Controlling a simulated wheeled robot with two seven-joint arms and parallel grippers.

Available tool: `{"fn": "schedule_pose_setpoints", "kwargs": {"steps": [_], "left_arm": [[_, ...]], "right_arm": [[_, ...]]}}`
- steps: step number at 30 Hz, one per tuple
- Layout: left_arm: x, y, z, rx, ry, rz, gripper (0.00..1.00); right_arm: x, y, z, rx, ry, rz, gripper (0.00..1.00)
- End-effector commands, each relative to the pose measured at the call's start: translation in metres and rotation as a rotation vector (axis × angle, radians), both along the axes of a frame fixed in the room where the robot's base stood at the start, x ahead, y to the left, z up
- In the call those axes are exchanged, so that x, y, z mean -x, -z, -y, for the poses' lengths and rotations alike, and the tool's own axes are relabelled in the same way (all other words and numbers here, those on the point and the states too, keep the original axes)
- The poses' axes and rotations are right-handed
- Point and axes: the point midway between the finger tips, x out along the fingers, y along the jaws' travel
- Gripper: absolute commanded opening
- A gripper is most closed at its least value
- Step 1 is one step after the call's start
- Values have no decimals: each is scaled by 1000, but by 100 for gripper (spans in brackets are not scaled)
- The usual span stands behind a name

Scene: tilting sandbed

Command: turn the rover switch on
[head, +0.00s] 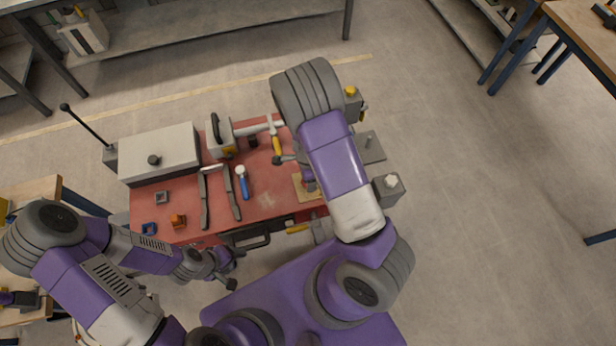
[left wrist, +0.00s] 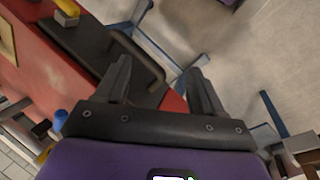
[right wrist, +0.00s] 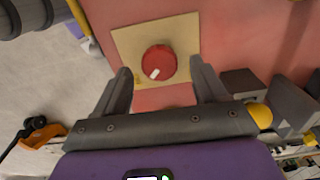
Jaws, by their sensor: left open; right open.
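A round red knob (right wrist: 159,60) with a white mark near its edge sits on a square tan plate (right wrist: 126,42) on the red bench top. The mark points to the lower left in the right wrist view. The plate (head: 300,190) is partly hidden by my right arm in the head view. My right gripper (right wrist: 161,72) is open, its fingers to either side of the knob in the picture; I cannot tell whether they touch it. My left gripper (head: 230,270) is open and empty near the bench's front edge, by a dark handle (left wrist: 140,58).
The red bench (head: 265,200) carries a grey box (head: 160,153), a blue-handled tool (head: 243,182), a yellow-handled hammer (head: 276,145) and small blocks. A grey block with a light knob (head: 390,183) stands at its right end. Floor to the right is clear.

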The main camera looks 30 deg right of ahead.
Motion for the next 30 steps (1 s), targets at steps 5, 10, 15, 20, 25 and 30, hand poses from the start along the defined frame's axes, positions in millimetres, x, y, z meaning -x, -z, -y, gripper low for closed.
{"fn": "schedule_pose_setpoints", "kwargs": {"steps": [5,10,15,20,25,30], "left_arm": [[0,-11,0,0,0,0,69],[0,-15,0,0,0,0,69],[0,-16,0,0,0,0,69],[0,-15,0,0,0,0,69],[0,-15,0,0,0,0,69],[0,-15,0,0,0,0,69]], "right_arm": [[-1,-35,-1,-1,-1,4,71],[-1,-54,-1,0,-1,3,71],[0,-58,0,-1,1,0,71],[0,-57,0,-1,1,0,71],[0,-57,0,-1,1,1,71],[0,-57,0,-1,1,1,71]]}}
